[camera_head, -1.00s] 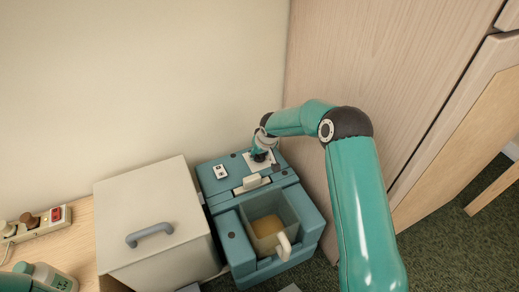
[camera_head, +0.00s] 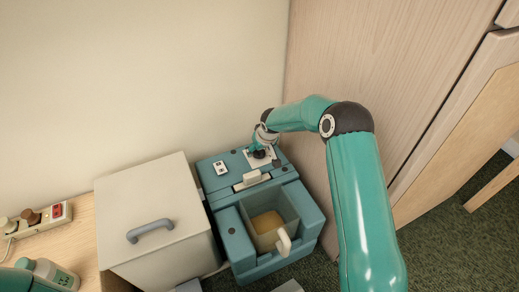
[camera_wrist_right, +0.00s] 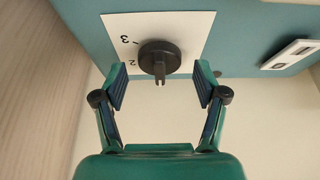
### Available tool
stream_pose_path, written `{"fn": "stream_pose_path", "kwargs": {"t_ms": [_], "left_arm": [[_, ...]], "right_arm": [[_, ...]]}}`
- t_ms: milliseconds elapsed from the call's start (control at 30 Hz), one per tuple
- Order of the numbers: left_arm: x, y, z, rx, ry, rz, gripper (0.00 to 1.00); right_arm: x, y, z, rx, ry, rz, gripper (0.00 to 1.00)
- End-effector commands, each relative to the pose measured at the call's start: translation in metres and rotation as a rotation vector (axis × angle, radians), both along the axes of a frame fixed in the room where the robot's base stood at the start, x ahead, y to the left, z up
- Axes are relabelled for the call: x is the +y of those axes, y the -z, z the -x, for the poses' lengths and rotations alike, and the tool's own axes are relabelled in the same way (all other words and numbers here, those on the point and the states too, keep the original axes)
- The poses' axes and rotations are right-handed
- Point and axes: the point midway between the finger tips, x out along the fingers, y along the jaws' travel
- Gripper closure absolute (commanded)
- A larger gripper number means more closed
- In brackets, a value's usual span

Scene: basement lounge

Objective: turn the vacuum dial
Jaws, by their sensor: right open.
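The vacuum dial is a dark round knob with a pointer tab. It shows in the right wrist view (camera_wrist_right: 159,60) on a white plate (camera_wrist_right: 190,25) with printed marks, "3" and "2" among them. In the head view the dial (camera_head: 259,153) sits on top of the teal machine (camera_head: 225,190), close below my right gripper (camera_head: 262,146). In the right wrist view my right gripper (camera_wrist_right: 159,84) is open, its fingers on either side of the knob's lower part, with gaps on both sides. My left gripper is not in view.
A cream box (camera_head: 150,185) with a grey handle stands left of the machine. A jug (camera_head: 270,222) with yellowish contents sits in the machine's front bay. A wooden panel (camera_head: 370,60) rises close on the right. A power strip (camera_head: 42,218) lies far left.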

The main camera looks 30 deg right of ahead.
Motion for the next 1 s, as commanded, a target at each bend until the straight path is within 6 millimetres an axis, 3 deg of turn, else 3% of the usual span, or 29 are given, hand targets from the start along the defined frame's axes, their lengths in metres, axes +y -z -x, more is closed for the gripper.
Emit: {"fn": "stream_pose_path", "kwargs": {"t_ms": [600, 1000], "left_arm": [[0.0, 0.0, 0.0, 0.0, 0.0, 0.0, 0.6], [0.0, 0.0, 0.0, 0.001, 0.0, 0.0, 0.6]], "right_arm": [[0.002, -0.096, 0.038, -0.003, -0.002, 0.001, 0.28], [0.002, -0.107, 0.044, 0.001, -0.001, 0.0, 0.28]]}}
